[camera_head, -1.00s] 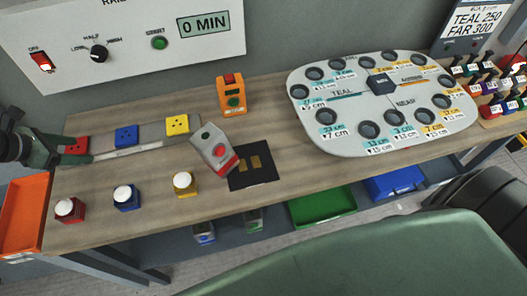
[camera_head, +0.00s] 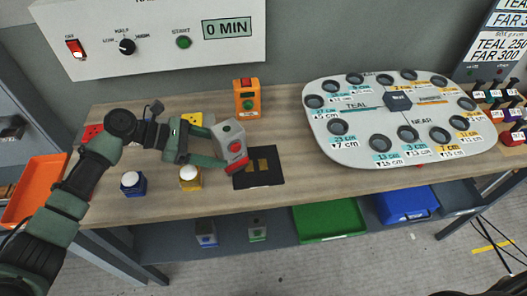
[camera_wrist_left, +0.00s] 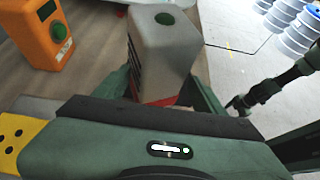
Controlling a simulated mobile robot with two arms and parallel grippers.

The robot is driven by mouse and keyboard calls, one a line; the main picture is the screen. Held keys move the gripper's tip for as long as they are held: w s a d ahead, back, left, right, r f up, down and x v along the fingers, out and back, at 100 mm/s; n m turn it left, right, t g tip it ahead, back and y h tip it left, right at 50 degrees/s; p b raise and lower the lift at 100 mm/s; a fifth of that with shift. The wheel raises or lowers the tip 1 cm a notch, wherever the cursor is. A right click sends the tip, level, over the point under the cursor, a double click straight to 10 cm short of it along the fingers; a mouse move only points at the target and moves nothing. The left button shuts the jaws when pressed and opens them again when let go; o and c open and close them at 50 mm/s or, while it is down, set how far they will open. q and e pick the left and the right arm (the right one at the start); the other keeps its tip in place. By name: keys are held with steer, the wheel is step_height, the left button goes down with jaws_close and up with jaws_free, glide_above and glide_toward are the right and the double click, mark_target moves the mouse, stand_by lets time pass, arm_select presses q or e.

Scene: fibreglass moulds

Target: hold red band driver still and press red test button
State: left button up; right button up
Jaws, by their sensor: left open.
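The red band driver (camera_head: 229,138) is a grey box with a red band low down, beside a black pad (camera_head: 262,166) on the bench. It also shows in the left wrist view (camera_wrist_left: 165,55), with a green spot on its top. My left gripper (camera_head: 208,146) is open at the driver, with a finger on either side of it in the wrist view; I cannot tell whether they touch it. The button with a red base is not visible now; my left arm covers that part of the bench. White-topped buttons with a blue base (camera_head: 132,184) and a yellow base (camera_head: 190,178) stand along the front.
An orange box (camera_head: 247,98) stands behind the driver. A white board with round holes (camera_head: 390,122) fills the bench's right side. Green (camera_head: 330,222) and blue (camera_head: 407,205) bins sit below.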

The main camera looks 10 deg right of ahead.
mark_target(240, 156)
arm_select(q)
steer(key=shift+d+f, duration=0.1)
steer(key=shift+d, duration=0.2)
steer(key=b+x, duration=0.4)
steer(key=x, duration=0.2)
steer(key=shift+s+d+f+b, duration=0.15)
steer(key=shift+f+b, duration=0.1)
steer(key=shift+b, duration=0.15)
steer(key=shift+d+f+p, duration=0.2)
steer(key=shift+d+p, duration=0.6)
steer(key=shift+d, duration=0.1)
steer(key=shift+x, duration=0.75)
arm_select(e)
steer(key=shift+f, duration=1.55)
arm_select(q)
steer(key=shift+f, duration=0.1)
steer(key=c, duration=0.8)
arm_select(e)
jaws_close()
